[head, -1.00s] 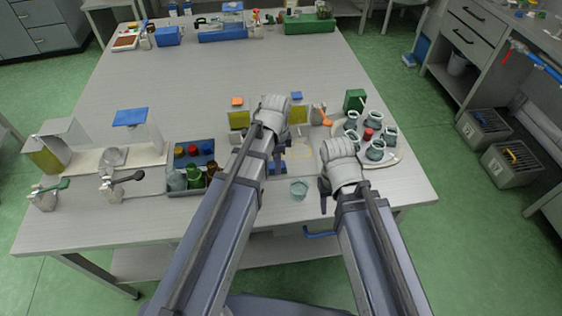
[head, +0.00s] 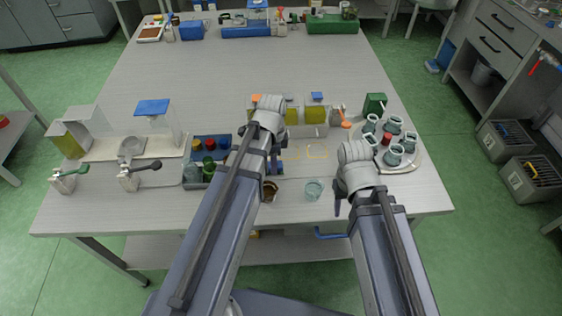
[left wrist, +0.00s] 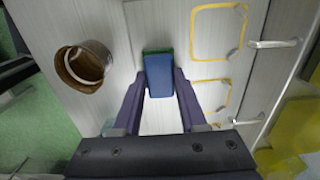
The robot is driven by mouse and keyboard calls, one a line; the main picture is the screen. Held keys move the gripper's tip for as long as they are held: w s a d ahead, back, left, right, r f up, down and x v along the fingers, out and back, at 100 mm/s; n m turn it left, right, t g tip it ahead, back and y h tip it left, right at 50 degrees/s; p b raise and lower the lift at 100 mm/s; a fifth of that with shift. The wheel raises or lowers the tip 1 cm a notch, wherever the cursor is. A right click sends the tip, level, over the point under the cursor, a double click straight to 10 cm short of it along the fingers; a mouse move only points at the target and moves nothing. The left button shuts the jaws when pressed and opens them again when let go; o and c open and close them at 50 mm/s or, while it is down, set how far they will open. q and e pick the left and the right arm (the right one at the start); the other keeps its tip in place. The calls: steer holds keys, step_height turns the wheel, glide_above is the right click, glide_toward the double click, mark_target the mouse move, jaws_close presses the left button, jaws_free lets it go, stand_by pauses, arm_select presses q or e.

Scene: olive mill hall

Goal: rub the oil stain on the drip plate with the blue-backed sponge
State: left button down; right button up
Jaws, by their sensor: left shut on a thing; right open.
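My left gripper (left wrist: 159,88) is shut on the blue-backed sponge (left wrist: 159,77), which shows a blue face and a green edge between the fingers in the left wrist view. In the head view my left gripper (head: 275,160) is largely hidden by its own arm, with a bit of blue beside it. The pale drip-plate area (head: 309,137) lies to its right and carries yellow outlines (left wrist: 218,32). I cannot make out the oil stain clearly; the arm may cover part of that area. My right gripper (head: 340,206) is open and empty, right of a clear glass cup.
A brown-lined cup (left wrist: 83,67) stands close to the left gripper, and a glass cup (head: 314,188) near the front edge. A round tray (head: 415,158) of jars stands right.

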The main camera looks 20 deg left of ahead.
arm_select(q)
steer(key=shift+a, duration=0.2)
steer(key=shift+d, duration=0.15)
steer(key=shift+w+d+f, duration=0.1)
steer(key=shift+w+d, duration=0.2)
steer(key=shift+d, duration=0.6)
steer(key=shift+w+d, duration=0.25)
steer(key=shift+d, duration=0.6)
arm_select(e)
steer(key=shift+f, duration=0.1)
arm_select(q)
steer(key=shift+w+d, duration=0.25)
steer(key=shift+d, duration=0.35)
steer(key=shift+w+d, duration=0.2)
steer(key=shift+d, duration=0.45)
steer(key=shift+w+d, duration=0.25)
steer(key=shift+d, duration=0.35)
steer(key=shift+d, duration=0.1)
steer(key=shift+w+d+r, duration=0.1)
steer(key=shift+w+d, duration=0.2)
steer(key=shift+d, duration=0.5)
steer(key=shift+w+d+r, duration=0.1)
steer(key=shift+w+d, duration=0.2)
steer(key=shift+d, duration=0.5)
arm_select(e)
steer(key=shift+r, duration=0.2)
arm_select(q)
steer(key=shift+r, duration=0.1)
arm_select(e)
steer(key=shift+r, duration=0.15)
